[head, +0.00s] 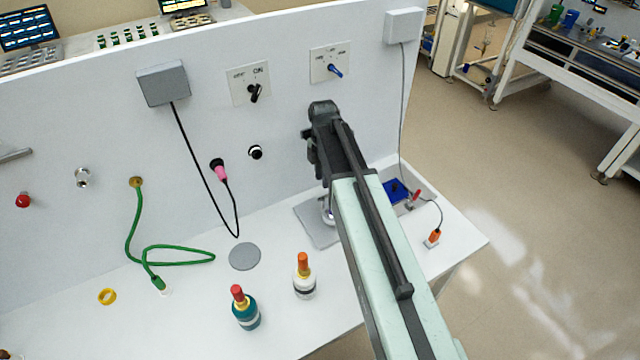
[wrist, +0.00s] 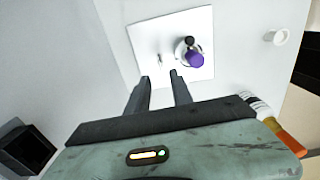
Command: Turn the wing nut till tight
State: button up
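I cannot clearly make out a wing nut. In the wrist view a pale square plate (wrist: 148,36) carries a purple-topped part (wrist: 195,60) with black and metal below it, and a small silver piece (wrist: 159,60). My gripper (wrist: 159,75) is open, its two fingers apart with nothing between them. In that view the fingertips lie over the plate's near edge, with the purple part to their right. A small pale part there (head: 328,212) is mostly covered by my arm.
Bottles with an orange top (head: 304,278) and a red top (head: 244,308) stand at the front of the bench. A green hose (head: 180,263) lies left. A tray with a blue item (head: 396,190) is right. The wall panel (head: 290,120) rises behind.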

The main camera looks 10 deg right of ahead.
aim_at(323, 198)
jog(key=shift+d+f+b, duration=0.1)
jog(key=shift+f+b, duration=0.25)
notch_tip(323, 198, down, 7)
jog(key=b, duration=0.7)
jog(key=shift+f, duration=0.15)
grip_shut()
